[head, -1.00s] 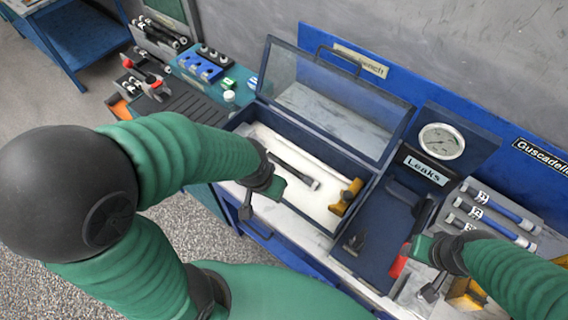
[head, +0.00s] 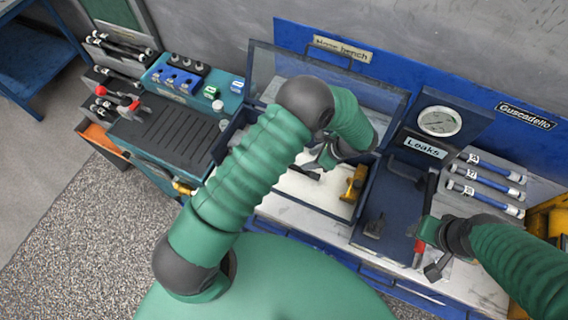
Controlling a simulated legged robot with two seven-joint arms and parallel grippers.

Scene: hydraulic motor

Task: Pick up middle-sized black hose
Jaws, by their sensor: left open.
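My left gripper (head: 318,162) is open over the white-floored test box, mostly behind my own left forearm. The black hose in the box is largely hidden by that arm, and I cannot tell whether the dark piece by the gripper is hose or finger. More black hoses with metal ends lie on the stepped rack at the far left: an upper group (head: 122,45), a middle group (head: 118,76) and a lower group (head: 106,108). My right gripper (head: 430,250) is over the bench at the right, its fingers apart and nothing seen between them.
The box's clear lid (head: 385,98) stands raised. A yellow clamp (head: 354,183) sits in the box. A pressure gauge (head: 437,121) and several blue hoses (head: 487,190) are at the right. A ribbed dark mat (head: 165,140) at the left is clear.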

